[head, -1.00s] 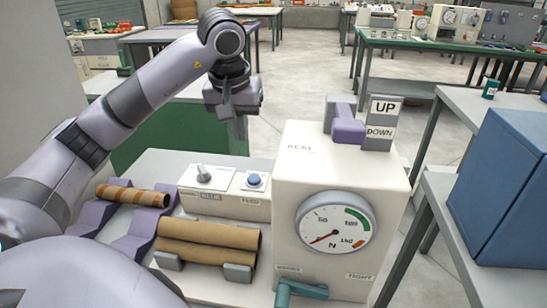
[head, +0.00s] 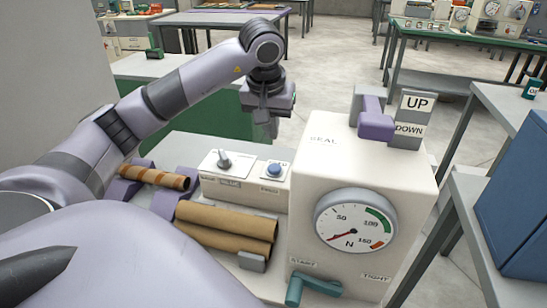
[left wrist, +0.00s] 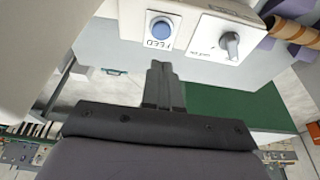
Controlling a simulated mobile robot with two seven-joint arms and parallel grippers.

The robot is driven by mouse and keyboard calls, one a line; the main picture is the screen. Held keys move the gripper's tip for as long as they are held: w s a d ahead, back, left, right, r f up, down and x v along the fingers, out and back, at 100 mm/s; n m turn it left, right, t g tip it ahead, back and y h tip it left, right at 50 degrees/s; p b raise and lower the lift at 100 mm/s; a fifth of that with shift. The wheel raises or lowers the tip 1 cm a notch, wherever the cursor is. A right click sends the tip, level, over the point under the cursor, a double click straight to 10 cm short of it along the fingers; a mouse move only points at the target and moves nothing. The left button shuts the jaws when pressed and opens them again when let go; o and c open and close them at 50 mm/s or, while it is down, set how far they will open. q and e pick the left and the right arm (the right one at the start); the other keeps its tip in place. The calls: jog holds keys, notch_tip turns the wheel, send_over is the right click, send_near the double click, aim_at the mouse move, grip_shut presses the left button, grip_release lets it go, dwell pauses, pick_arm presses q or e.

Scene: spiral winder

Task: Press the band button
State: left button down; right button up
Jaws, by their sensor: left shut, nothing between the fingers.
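A round blue button (head: 274,170) sits on a white control box behind the cardboard tubes. It also shows in the left wrist view (left wrist: 160,28), where its label seems to read FEED. I see no label reading band. My left gripper (head: 270,128) is shut and empty, pointing down beyond the box. In the left wrist view its fingers (left wrist: 161,70) are just short of the button and apart from it. My right gripper is not in view.
A grey knob (head: 223,159) stands left of the button. The white machine with a gauge (head: 355,222) and a purple UP/DOWN lever (head: 376,122) rises to the right. Cardboard tubes (head: 226,226) lie in front. A teal handle (head: 312,288) is low on the machine.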

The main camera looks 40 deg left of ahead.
pick_arm(q)
send_over(274, 167)
jog(key=f, duration=0.7)
jog(key=shift+s+d+f+p, duration=0.2)
jog(key=shift+s+f+p, duration=0.1)
jog(key=shift+s+f, duration=0.05)
jog(key=shift+f, duration=0.85)
jog(key=shift+f, duration=0.1)
